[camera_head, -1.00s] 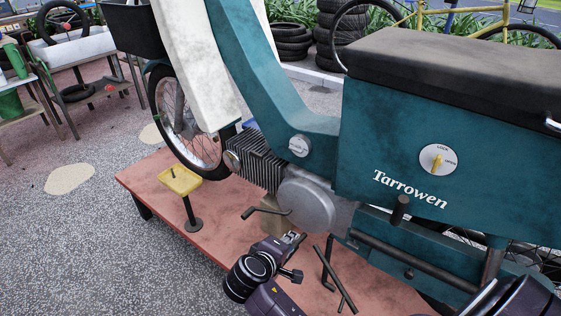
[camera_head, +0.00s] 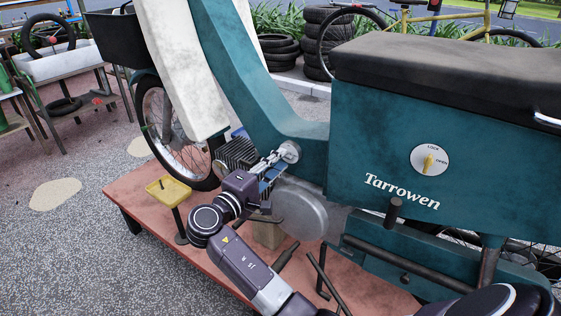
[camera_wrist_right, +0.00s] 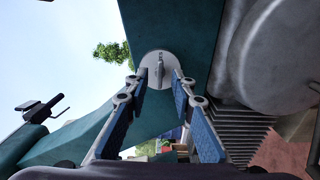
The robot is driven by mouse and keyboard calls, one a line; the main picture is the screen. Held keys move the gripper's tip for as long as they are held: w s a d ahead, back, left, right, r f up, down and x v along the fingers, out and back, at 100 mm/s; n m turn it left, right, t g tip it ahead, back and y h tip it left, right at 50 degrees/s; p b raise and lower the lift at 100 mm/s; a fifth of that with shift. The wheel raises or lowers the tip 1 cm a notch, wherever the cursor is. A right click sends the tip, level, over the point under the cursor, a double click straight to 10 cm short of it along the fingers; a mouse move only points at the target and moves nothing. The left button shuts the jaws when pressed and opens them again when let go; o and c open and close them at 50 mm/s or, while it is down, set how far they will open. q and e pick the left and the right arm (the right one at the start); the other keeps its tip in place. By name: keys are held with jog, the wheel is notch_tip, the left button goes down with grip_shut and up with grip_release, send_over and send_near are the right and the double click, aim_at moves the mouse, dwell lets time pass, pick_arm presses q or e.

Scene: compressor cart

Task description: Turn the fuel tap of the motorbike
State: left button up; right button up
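The fuel tap, a round silver disc with a raised grey lever, sits on the teal motorbike frame (camera_head: 312,133), above the finned engine. It shows partly behind my fingers in the head view (camera_head: 290,150) and face-on in the right wrist view (camera_wrist_right: 152,58). There the lever stands roughly upright. My right gripper (camera_head: 277,158) reaches the tap, its fingers open and one on each side of the lever in the wrist view (camera_wrist_right: 162,76). A gap shows between them; I cannot tell whether either touches the lever. My left gripper is not in view.
A white LOCK/OPEN dial (camera_head: 430,160) with a yellow knob is on the side panel. The engine cover (camera_head: 300,210) and a crank lever lie below my right gripper.

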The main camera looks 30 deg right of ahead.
jog(key=shift+w+d, duration=0.2)
jog(key=shift+d, duration=0.35)
jog(key=shift+c, duration=0.2)
grip_shut()
jog(key=shift+f, duration=0.1)
